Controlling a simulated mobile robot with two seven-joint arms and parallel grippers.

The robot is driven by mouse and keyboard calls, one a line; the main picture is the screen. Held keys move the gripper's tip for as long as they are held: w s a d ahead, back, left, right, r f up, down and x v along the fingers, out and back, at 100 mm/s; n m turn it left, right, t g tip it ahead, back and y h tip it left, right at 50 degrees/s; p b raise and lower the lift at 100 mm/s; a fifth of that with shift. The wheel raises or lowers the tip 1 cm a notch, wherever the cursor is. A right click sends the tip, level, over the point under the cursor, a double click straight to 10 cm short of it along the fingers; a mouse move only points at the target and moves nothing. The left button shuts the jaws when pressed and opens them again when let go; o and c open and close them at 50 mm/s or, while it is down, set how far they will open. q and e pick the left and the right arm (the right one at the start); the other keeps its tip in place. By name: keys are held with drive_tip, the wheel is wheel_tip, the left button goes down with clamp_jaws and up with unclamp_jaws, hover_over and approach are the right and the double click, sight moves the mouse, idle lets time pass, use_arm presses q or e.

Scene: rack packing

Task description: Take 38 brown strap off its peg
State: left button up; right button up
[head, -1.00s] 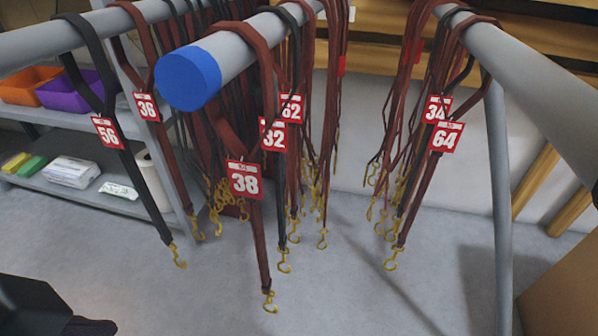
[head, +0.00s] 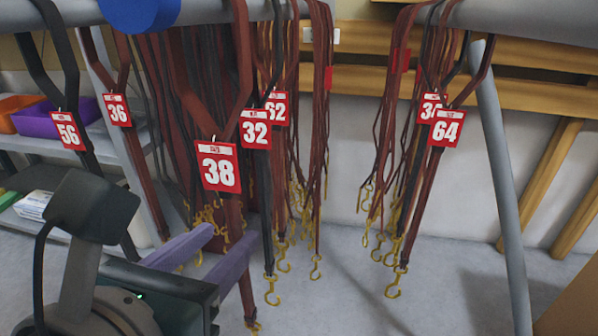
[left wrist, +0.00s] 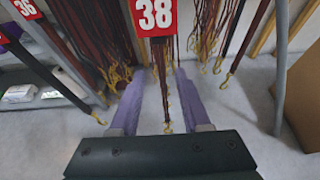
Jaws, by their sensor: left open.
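The brown strap 38 (head: 234,214) hangs from the blue-tipped grey peg (head: 140,12), with its red tag 38 (head: 218,166) facing me and a gold hook at its lower end. My left gripper (head: 206,244) is open, its purple fingers pointing at the strap below the tag. In the left wrist view the strap (left wrist: 160,75) hangs between the two spread fingers (left wrist: 158,88), and its hook shows near the gripper body. I cannot tell if a finger touches it. My right gripper is not in view.
Strap 32 (head: 256,129) hangs close behind on the right, with strap 62 (head: 278,108) beyond. Straps 36 (head: 117,109) and 56 (head: 68,131) hang left. Strap 64 (head: 446,128) hangs on another rail at right. Shelves with bins (head: 62,117) stand at left.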

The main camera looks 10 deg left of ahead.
sight(240, 231)
use_arm(q)
drive_tip(key=shift+w+f, duration=0.3)
drive_tip(key=shift+w, duration=0.2)
drive_tip(key=b+x, duration=0.3)
drive_tip(key=x, duration=0.2)
drive_tip(key=shift+d+f+b, duration=0.2)
drive_tip(key=shift+b, duration=0.2)
drive_tip(key=shift+w, duration=0.15)
clamp_jaws()
idle(0.5)
